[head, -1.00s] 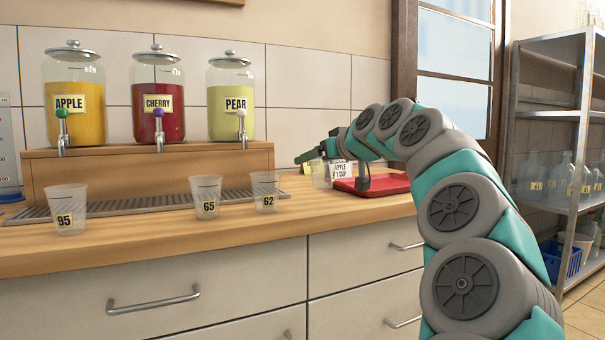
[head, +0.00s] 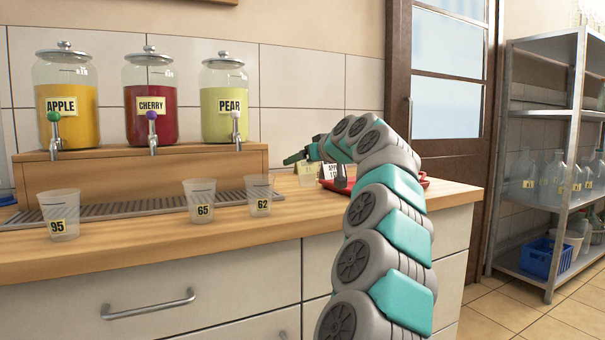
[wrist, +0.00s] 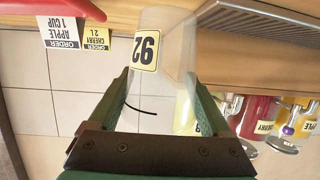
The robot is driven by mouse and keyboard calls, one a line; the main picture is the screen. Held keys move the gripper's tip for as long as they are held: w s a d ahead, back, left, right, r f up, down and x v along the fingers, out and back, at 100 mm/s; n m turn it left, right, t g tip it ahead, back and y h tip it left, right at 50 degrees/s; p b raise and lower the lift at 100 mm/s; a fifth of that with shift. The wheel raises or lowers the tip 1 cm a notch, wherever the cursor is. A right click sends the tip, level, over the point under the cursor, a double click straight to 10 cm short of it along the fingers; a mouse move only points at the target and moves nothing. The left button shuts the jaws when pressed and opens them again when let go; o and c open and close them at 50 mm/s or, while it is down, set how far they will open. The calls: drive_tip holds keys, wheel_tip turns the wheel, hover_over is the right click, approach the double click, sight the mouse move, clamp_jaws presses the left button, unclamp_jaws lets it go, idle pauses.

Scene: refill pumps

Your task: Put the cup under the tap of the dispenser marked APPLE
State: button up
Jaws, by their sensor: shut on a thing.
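The APPLE dispenser (head: 66,112) is a glass jar of orange liquid at the left end of a wooden stand. Its tap (head: 55,132) has a green knob and hangs over the drip grille (head: 120,208). It shows partly at the wrist view's right edge. My gripper (wrist: 163,88) is shut on a clear cup (wrist: 165,50) with a yellow number label. The wrist picture is upside down. In the head view my gripper (head: 297,157) is at the right of the stand, well right of the APPLE tap, and the held cup is hard to make out.
Cups marked 95 (head: 59,215), 65 (head: 200,201) and 62 (head: 259,195) stand on the counter in front of the grille. CHERRY (head: 151,115) and PEAR (head: 226,118) dispensers stand beside APPLE. A red tray (head: 340,187) and order cards (wrist: 62,47) are at the right.

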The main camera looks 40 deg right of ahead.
drive_tip(key=shift+w+f, duration=0.1)
drive_tip(key=shift+f, duration=1.65)
drive_tip(key=shift+f, duration=0.15)
drive_tip(key=o, duration=0.8)
drive_tip(key=shift+f+b, duration=0.1)
drive_tip(key=shift+b, duration=0.2)
drive_tip(key=shift+o, duration=1.4)
